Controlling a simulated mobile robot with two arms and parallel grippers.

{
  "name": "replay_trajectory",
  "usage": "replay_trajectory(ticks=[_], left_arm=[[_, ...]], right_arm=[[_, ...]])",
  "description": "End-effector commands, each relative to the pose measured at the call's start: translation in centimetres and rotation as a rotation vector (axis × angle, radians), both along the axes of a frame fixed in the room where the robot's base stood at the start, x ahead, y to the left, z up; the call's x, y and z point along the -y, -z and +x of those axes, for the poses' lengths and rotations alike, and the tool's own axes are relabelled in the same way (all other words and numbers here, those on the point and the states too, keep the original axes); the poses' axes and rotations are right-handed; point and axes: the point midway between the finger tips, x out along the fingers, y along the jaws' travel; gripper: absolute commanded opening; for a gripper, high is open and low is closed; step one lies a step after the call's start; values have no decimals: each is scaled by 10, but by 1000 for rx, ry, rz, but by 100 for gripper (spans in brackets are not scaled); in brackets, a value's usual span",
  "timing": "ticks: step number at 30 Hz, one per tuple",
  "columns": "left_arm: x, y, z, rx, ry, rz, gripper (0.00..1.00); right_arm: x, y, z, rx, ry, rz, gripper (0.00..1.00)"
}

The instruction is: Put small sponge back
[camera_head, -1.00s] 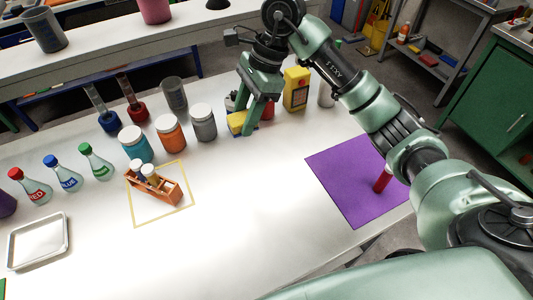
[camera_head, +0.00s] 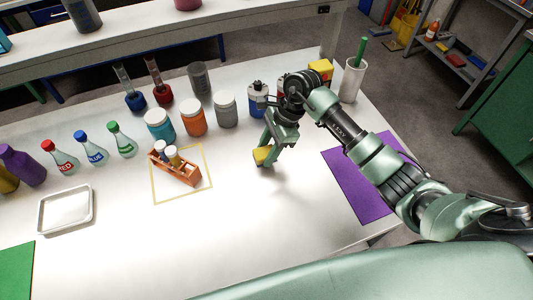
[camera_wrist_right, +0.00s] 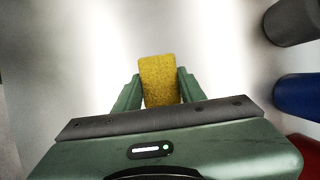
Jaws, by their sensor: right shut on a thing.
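The small yellow sponge (camera_head: 262,155) is in my right gripper (camera_head: 268,150), above the white bench, right of the orange rack. In the right wrist view the sponge (camera_wrist_right: 159,80) stands out between the two green fingers of the right gripper (camera_wrist_right: 160,90), which are shut on it. The bench surface shows bare around it. My left gripper is not in view.
An orange rack (camera_head: 185,172) with capped tubes stands within a yellow outlined square. Several jars, including a grey-lidded one (camera_head: 226,110), line the back. A purple mat (camera_head: 350,183) lies at right, near a white cup (camera_head: 352,80). The front middle bench is clear.

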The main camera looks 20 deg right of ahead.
Motion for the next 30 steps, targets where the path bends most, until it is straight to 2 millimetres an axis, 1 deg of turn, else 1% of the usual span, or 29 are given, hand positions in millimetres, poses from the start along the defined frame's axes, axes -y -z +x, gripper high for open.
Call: replay_trajectory(ticks=[1, 3, 6, 13, 17, 18, 20, 30], left_arm=[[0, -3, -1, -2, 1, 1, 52], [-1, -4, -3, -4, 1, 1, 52], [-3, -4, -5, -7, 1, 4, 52], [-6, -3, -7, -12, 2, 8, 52], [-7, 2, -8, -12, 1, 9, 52], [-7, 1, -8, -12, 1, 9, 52], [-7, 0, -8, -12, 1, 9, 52], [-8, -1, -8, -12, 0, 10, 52]], right_arm=[[-2, 8, -1, -5, 1, 4, 2], [-1, 16, 0, -3, 2, 2, 2], [-1, 23, 0, 0, 0, 2, 2], [0, 23, 0, 1, -1, 1, 2], [0, 27, 0, 1, -1, 0, 2], [0, 26, 0, 1, -1, 0, 46], [0, 26, 0, 0, -1, 1, 62], [-1, 25, 0, 0, 0, 1, 62]])
